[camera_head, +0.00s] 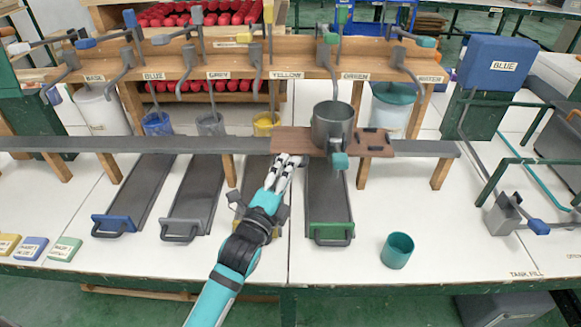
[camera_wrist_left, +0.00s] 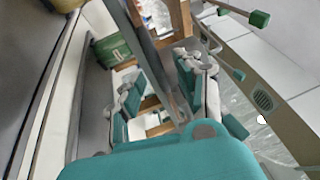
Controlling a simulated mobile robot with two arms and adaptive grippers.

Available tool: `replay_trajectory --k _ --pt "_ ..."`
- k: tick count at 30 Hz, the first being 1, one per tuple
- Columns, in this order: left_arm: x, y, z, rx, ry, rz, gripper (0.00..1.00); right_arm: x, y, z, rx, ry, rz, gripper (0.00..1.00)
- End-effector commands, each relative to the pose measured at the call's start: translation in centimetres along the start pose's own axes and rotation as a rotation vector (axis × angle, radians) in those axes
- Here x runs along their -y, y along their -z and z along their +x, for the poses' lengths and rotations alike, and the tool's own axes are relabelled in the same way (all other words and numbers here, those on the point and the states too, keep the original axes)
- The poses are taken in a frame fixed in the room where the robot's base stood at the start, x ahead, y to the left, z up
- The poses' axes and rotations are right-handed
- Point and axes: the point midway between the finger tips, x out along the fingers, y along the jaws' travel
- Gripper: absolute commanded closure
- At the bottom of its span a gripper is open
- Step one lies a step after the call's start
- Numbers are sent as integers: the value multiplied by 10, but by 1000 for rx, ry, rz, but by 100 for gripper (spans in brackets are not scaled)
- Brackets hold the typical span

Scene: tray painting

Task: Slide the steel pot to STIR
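The steel pot (camera_head: 333,120) stands upright on a brown sliding board (camera_head: 292,140) on the long grey rail, in front of the GREEN label. A short handle with a teal end (camera_head: 340,161) sits at the pot's front. My left gripper (camera_head: 288,160) is at the board's left front edge, left of the pot; I cannot tell if it touches the board. In the left wrist view its two fingers (camera_wrist_left: 160,88) stand apart with nothing clearly held between them. No STIR label is readable. My right gripper is not in view.
The grey rail (camera_head: 420,148) runs on to the right of the board and is bare there. Ramps with coloured handles, such as the green one (camera_head: 331,231), slope below. A teal cup (camera_head: 397,250) stands on the white table. Levers (camera_head: 405,60) hang above the rail.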

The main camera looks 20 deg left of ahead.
Motion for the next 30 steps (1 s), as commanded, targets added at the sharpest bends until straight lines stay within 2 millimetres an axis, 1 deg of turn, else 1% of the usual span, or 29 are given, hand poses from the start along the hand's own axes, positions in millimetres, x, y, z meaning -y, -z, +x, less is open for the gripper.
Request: replay_trajectory --k 1,3,6,15,23,24,30 --pt "-1 0 7 0 2 -1 65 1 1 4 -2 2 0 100" --pt "-1 0 13 0 0 -1 65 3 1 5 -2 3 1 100" --pt "0 0 18 0 0 0 65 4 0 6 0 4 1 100" --pt "0 0 20 0 -1 0 65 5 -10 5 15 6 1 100" --pt "0 0 20 0 -1 0 99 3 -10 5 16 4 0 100" --pt "0 0 20 0 -1 0 100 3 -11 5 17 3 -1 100" --pt "-1 0 20 0 -2 0 100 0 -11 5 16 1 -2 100"
